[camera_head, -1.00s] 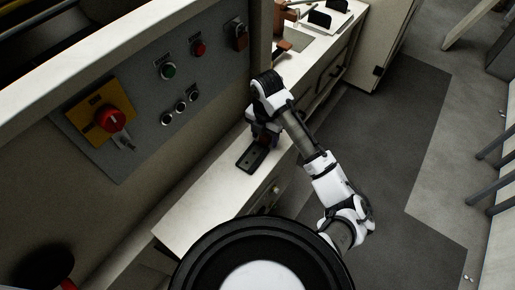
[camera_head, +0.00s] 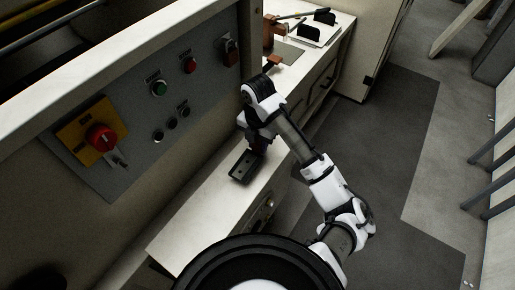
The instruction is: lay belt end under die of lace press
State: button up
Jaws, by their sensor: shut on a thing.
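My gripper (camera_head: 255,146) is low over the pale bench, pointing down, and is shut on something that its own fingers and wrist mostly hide. A flat dark piece (camera_head: 242,170) with small marks on its face lies right below and in front of the fingers. I cannot tell whether the fingers touch it, or whether it is the belt end or part of a press. A brown upright thing (camera_head: 269,34) with a bar reaching right stands farther back on the bench. A small red-brown piece (camera_head: 273,62) lies in front of it. Neither is clear enough to name as the lace press.
A grey control panel (camera_head: 150,110) with a red rotary switch (camera_head: 101,137) and push buttons is left of my arm. A white tray (camera_head: 318,32) with black uprights is at the bench's far end. Front bench top (camera_head: 185,232) is bare. Dark floor matting (camera_head: 385,125) lies right.

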notch_tip(320, 180, up, 17)
dwell(0.4)
jog(key=o, duration=0.5)
jog(key=c, duration=0.5)
jog(key=shift+d, duration=0.15)
